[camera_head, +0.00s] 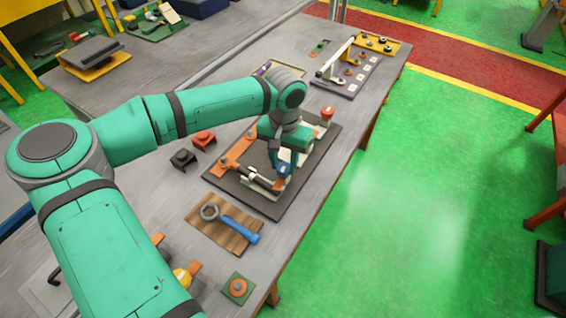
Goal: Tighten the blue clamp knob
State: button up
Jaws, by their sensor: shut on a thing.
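The blue clamp knob (283,170) shows as a small blue patch under my gripper, on a clamp fixture with a dark base plate (266,207). My gripper (283,167) points down over the right part of the fixture, its fingers shut on the blue knob. The fingers hide most of the knob, so its turn angle cannot be seen. A dark rod with a pale end block (258,179) lies on the plate left of the gripper. An orange bracket (232,157) stands at the plate's left side.
A blue-handled wrench (238,229) lies on a wooden board in front of the fixture. Black (183,158) and red (204,138) blocks sit left of it. A red button (327,113) stands behind my gripper. A lever fixture (340,74) is at the table's far end.

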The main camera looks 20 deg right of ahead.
aim_at(284, 167)
jog(key=shift+d+r+m, duration=0.1)
jog(key=shift+r+m, duration=0.05)
jog(key=shift+m, duration=0.25)
jog(key=o, duration=1)
jog(key=shift+o, duration=0.2)
notch_tip(284, 167, up, 11)
jog(key=shift+f, duration=0.2)
